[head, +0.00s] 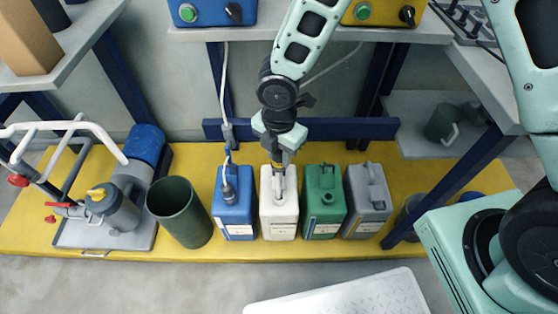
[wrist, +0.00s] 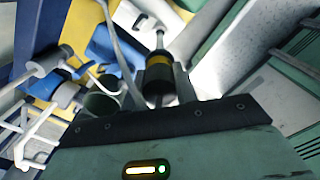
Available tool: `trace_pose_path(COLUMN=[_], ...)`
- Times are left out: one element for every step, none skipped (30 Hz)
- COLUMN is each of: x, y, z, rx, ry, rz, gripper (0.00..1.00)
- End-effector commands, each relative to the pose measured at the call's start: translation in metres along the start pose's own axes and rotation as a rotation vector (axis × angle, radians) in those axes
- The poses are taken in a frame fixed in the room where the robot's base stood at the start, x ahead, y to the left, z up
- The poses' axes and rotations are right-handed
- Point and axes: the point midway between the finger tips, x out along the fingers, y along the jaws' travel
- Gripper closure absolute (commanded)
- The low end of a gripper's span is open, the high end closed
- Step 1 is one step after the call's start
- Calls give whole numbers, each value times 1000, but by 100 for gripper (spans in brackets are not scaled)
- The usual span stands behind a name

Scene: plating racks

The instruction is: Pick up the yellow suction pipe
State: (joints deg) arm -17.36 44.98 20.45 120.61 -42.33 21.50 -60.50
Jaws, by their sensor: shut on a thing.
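The yellow suction pipe (wrist: 158,62) shows in the wrist view as a black cylinder with a yellow band and a thin grey tube beyond it. My gripper (wrist: 160,90) is shut on its black end. In the head view my gripper (head: 279,150) is above the white canister (head: 279,218), with the pipe (head: 278,164) pointing down at the canister's top. Whether the pipe's lower end is inside the canister I cannot tell. A blue-marked pipe (head: 229,183) stands in the blue canister (head: 234,215), with a hose running up.
A green canister (head: 323,210) and a grey canister (head: 367,205) stand close on the right. A dark green bin (head: 180,212) and a pump unit (head: 120,205) stand left on the yellow platform (head: 20,235). A shelf with control boxes (head: 212,12) overhangs behind.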

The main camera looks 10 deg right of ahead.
Motion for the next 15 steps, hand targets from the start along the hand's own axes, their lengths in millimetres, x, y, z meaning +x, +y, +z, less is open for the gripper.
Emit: trace_pose_path(x=[-14,-20,-28,-34,-39,-47,-52,-57,-64,-69,-73,-79,-83,-87,-92], y=[0,1,1,0,0,0,0,0,0,0,0,0,0,0,0], z=[0,0,1,1,0,0,1,1,0,0,0,0,0,0,0], rx=[2,1,1,1,1,2,2,1,0,1,1,1,1,1,0], ry=[-1,-1,-1,-1,-1,-1,-1,-1,-1,-1,-1,-1,-1,-1,-1], rz=[2,2,3,2,2,2,2,2,2,2,2,1,1,1,1], gripper=[100,100,100,100,100,100,100,100,100,100,100,100,100,100,100])
